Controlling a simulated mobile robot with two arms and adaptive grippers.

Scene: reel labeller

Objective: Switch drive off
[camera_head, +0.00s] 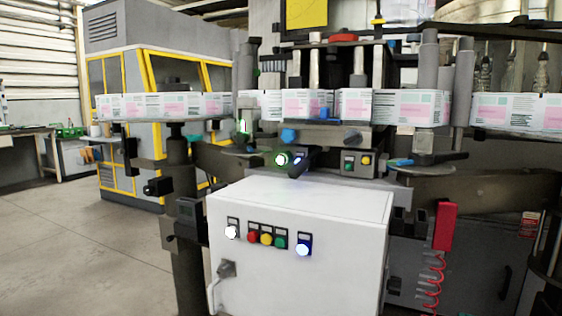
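A white control box (292,235) stands in front of the labelling machine. A grey handle or latch (224,270) sits low on the box's left side. Above the box, a small panel has a green button (348,162) and a yellow button (366,160). I cannot read any labels, so I cannot tell which control is the drive switch. Neither gripper shows.
A band of printed labels (410,107) runs across the machine above the box. A red device (444,226) with a coiled red hose (433,280) hangs at the right. A yellow-framed cabinet (150,80) stands behind left. The floor (75,240) at the left is clear.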

